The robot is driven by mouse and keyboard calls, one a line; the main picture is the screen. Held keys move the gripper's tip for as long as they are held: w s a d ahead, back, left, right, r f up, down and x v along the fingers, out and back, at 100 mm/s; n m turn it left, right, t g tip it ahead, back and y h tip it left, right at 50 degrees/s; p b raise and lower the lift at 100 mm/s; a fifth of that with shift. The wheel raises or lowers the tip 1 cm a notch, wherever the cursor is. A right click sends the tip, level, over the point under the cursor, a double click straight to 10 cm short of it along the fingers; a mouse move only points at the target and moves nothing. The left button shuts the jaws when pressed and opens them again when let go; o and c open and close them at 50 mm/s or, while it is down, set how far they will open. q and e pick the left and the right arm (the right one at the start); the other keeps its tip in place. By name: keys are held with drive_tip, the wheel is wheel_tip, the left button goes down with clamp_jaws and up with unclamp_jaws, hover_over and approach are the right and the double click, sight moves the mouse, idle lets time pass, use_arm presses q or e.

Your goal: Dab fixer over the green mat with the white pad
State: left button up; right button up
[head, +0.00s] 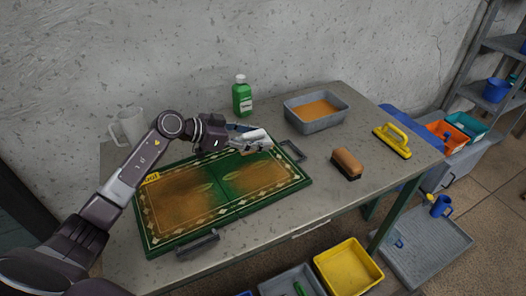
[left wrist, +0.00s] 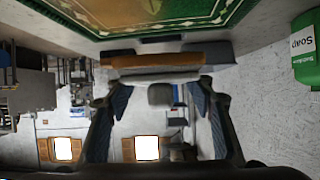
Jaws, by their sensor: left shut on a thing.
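The green mat (head: 235,210) lies flat on the table, with a gold diamond border and brown patches over much of its face. Part of it shows at the top of the left wrist view (left wrist: 205,22). My left gripper (head: 238,134) is above the mat's far edge, shut on the white pad (head: 256,137). In the left wrist view a pale bar of the pad (left wrist: 158,77) spans between the fingertips (left wrist: 158,90). I cannot tell whether the pad touches the mat. My right gripper is not in view.
A grey tray (head: 335,121) of orange liquid stands at the back. A green soap bottle (head: 242,97) and a clear jug (head: 128,124) stand near the wall. A brown brush (head: 346,165) and a yellow scrubber (head: 393,141) lie right of the mat, with bare table between them.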

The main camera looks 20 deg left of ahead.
use_arm(q)
drive_tip(key=shift+n+t+y, duration=0.3)
drive_tip(key=shift+n+y, duration=0.1)
drive_tip(key=shift+n, duration=0.1)
drive_tip(key=w+a, duration=0.1)
drive_tip(key=w+a+f, duration=0.1)
drive_tip(key=a, duration=0.1)
drive_tip(key=w+a+f, duration=0.1)
drive_tip(key=shift+a+f, duration=0.1)
drive_tip(key=shift+a, duration=0.05)
drive_tip(key=shift+w+a+f+b, duration=0.15)
drive_tip(key=shift+a+f+b, duration=0.1)
drive_tip(key=shift+a+b, duration=0.15)
wheel_tip(320, 180, down, 4)
drive_tip(key=b, duration=0.6)
drive_tip(key=shift+d+f+b, duration=0.1)
drive_tip(key=shift+f+b, duration=0.15)
drive_tip(key=shift+b, duration=0.1)
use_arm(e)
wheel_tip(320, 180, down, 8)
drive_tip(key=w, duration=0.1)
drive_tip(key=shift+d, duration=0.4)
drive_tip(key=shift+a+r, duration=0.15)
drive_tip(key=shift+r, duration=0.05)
use_arm(q)
drive_tip(key=shift+f, duration=0.1)
drive_tip(key=shift+f, duration=0.65)
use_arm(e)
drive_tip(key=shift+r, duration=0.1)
